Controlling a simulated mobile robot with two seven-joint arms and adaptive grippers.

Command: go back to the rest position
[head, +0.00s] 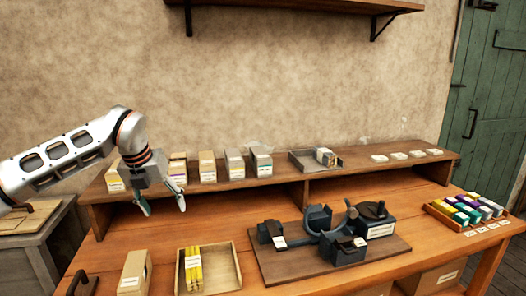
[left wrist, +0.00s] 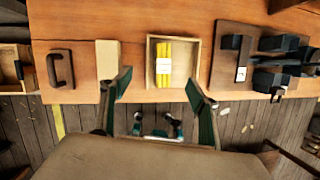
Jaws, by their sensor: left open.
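My left gripper (head: 164,208) hangs from the arm at the left of the head view, fingers pointing down, above the wooden workbench (head: 215,228). It is open, with nothing between its fingers. In the left wrist view its two teal fingers (left wrist: 157,84) are spread wide, with the bench beyond them. The dark press (head: 345,250) on its brown board (head: 285,272) stands to the right of the gripper, well apart from it. My right gripper is not seen in either view.
A wooden tray (head: 236,274) with yellow sticks (head: 193,268) and a tan box (head: 134,272) stand at the bench front. A raised shelf (head: 285,185) behind carries several boxes and a grey tray (head: 301,161). A rack of coloured boxes (head: 435,211) is at the right.

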